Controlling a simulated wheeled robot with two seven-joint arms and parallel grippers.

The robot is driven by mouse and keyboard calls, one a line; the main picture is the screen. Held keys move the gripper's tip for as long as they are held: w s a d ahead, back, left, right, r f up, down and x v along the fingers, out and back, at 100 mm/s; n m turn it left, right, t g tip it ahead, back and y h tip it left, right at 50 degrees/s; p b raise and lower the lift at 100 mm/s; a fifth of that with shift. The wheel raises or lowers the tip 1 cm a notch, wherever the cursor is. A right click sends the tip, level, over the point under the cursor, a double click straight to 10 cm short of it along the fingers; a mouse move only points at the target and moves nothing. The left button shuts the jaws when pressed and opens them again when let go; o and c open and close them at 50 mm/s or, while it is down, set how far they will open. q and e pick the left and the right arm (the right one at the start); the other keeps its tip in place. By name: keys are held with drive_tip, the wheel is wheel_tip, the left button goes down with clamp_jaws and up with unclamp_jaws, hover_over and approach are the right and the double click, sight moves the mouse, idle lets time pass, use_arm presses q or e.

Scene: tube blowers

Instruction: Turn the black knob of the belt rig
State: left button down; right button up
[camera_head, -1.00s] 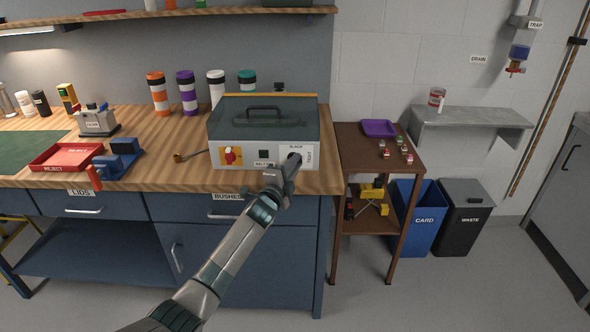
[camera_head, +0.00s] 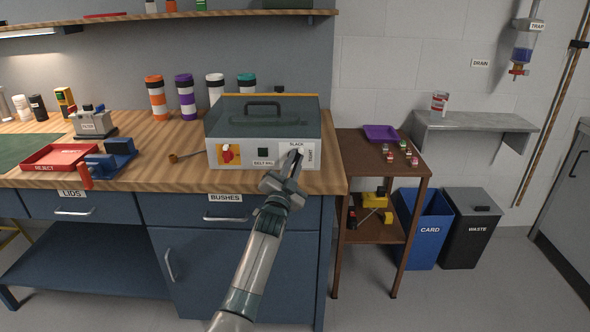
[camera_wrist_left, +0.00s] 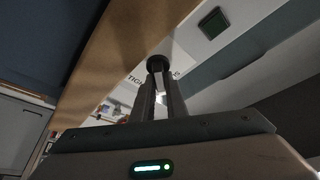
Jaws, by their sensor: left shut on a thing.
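The belt rig (camera_head: 230,131) is a grey box with a dark clear lid and a handle, standing at the bench's front edge. Its front carries a red knob on a yellow plate (camera_head: 228,154), a dark square (camera_head: 263,152) and a white plate marked SLACK and TIGHT (camera_head: 311,155). My left gripper (camera_head: 295,158) is at that white plate and covers most of the black knob. In the left wrist view the black knob (camera_wrist_left: 157,64) sits between the tips of my left gripper (camera_wrist_left: 158,84), which is shut on it. My right gripper is not in view.
A wooden pipe-like item (camera_head: 185,157) lies left of the rig. A blue clamp (camera_head: 110,160) and a red reject tray (camera_head: 60,157) are further left. Several banded bottles (camera_head: 186,97) stand behind. A brown side table (camera_head: 355,145) is right of the bench.

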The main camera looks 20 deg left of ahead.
use_arm(q)
drive_tip(key=n+y+b, duration=0.1)
drive_tip(key=n+y, duration=0.1)
drive_tip(key=n, duration=0.2)
drive_tip(key=n+y+b, duration=0.2)
drive_tip(key=n, duration=0.2)
drive_tip(key=shift+f+t, duration=0.2)
drive_tip(key=shift+t, duration=0.1)
drive_tip(key=shift+a+r+n+y+b, duration=0.15)
drive_tip(key=shift+n+y, duration=0.3)
drive_tip(key=shift+n, duration=0.35)
drive_tip(key=shift+a+f+n+y+b, duration=0.15)
drive_tip(key=shift+n+y, duration=0.3)
drive_tip(key=shift+n, duration=0.35)
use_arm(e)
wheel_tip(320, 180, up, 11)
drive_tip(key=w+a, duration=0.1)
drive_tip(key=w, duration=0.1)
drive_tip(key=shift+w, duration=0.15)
use_arm(q)
drive_tip(key=shift+d+r, duration=0.1)
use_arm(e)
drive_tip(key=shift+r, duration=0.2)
use_arm(q)
drive_tip(key=c, duration=1.8)
unclamp_jaws()
drive_tip(key=shift+r, duration=0.1)
drive_tip(key=shift+o, duration=0.2)
